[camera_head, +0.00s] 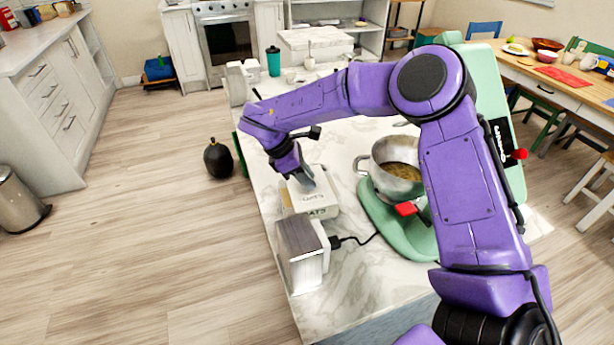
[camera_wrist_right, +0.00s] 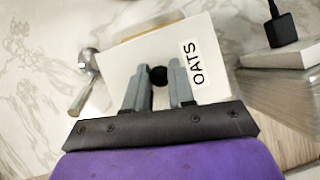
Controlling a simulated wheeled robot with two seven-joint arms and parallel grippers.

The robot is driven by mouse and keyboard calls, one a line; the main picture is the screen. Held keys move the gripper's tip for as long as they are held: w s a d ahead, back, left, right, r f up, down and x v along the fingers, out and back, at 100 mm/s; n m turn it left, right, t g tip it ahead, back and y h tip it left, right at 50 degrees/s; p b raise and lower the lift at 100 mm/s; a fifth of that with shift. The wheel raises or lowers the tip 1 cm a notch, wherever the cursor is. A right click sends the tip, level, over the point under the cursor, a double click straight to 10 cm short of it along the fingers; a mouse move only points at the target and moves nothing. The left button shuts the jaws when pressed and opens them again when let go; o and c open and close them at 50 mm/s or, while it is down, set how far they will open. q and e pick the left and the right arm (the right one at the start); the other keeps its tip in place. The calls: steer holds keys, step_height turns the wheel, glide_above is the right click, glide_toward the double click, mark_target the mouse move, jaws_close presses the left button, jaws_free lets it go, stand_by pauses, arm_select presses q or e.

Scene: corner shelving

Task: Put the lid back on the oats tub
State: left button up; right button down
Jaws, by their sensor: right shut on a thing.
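The oats tub (camera_head: 328,212) is a pale, boxy container on the marble counter, with dark lettering on its front. A pale lid with a round black knob (camera_wrist_right: 159,76) shows in the wrist view, next to a white OATS label (camera_wrist_right: 196,64). My right gripper (camera_head: 303,184) reaches down over the tub. In the wrist view its grey fingers (camera_wrist_right: 158,80) are shut on the lid's knob. The gripper hides part of the lid and tub top, so I cannot tell whether the lid is seated or just above the rim. My left gripper is not in view.
A grey and white box-shaped appliance (camera_head: 300,252) with a black plug and cord stands close in front of the tub. A green stand mixer (camera_head: 405,228) with a steel bowl (camera_head: 398,180) stands to the right. A spoon (camera_wrist_right: 88,62) lies near the tub.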

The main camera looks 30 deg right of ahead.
steer(key=shift+b, duration=0.35)
stand_by(0.6)
steer(key=shift+c, duration=2)
jaws_free()
steer(key=shift+r, duration=0.1)
steer(key=shift+r+p, duration=1.75)
steer(key=shift+r, duration=1.65)
jaws_close()
steer(key=shift+f, duration=0.15)
